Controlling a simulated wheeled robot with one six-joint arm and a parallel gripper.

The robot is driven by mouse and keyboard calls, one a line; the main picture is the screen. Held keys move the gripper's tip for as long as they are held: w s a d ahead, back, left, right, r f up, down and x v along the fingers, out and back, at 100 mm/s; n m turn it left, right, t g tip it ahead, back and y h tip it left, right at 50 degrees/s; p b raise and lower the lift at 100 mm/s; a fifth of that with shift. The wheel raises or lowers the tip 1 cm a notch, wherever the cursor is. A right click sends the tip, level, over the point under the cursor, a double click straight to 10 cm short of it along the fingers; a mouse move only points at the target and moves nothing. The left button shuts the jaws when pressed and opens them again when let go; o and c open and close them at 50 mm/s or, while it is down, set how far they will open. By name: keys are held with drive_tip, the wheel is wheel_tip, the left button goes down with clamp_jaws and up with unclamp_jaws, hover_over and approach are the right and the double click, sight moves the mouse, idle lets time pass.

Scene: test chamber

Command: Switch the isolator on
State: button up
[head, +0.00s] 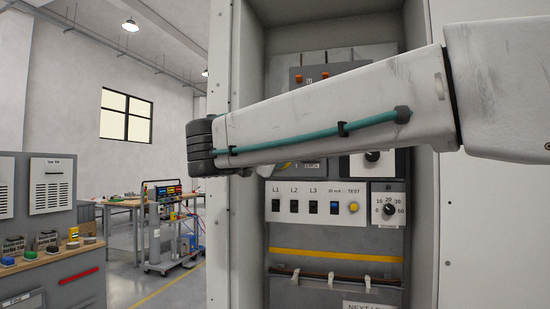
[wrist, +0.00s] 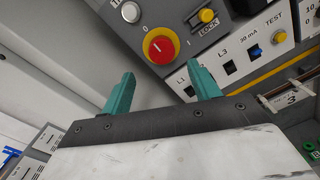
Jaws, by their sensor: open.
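The isolator is a round red knob on a yellow plate (wrist: 160,47) in the wrist view, set in a dark grey panel. A 0 is printed at its upper left and a 1 at its right. A pale mark on the knob seems to point toward the 0, but it is small. My gripper (wrist: 162,78) is open, with its two teal fingers apart and nothing between them. The fingertips are just below the knob in the picture, one to each side, and seem short of it. In the head view my arm hides the isolator and the gripper.
A switch row (head: 318,203) with a yellow test button (head: 353,207) and a dial (head: 389,209) is in the open cabinet below my arm. The cabinet's left side wall (head: 242,240) stands close by. A workbench (head: 70,255) is at the left.

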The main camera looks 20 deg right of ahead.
drive_tip(key=x, duration=0.7)
drive_tip(key=shift+d, duration=0.15)
drive_tip(key=c, duration=1)
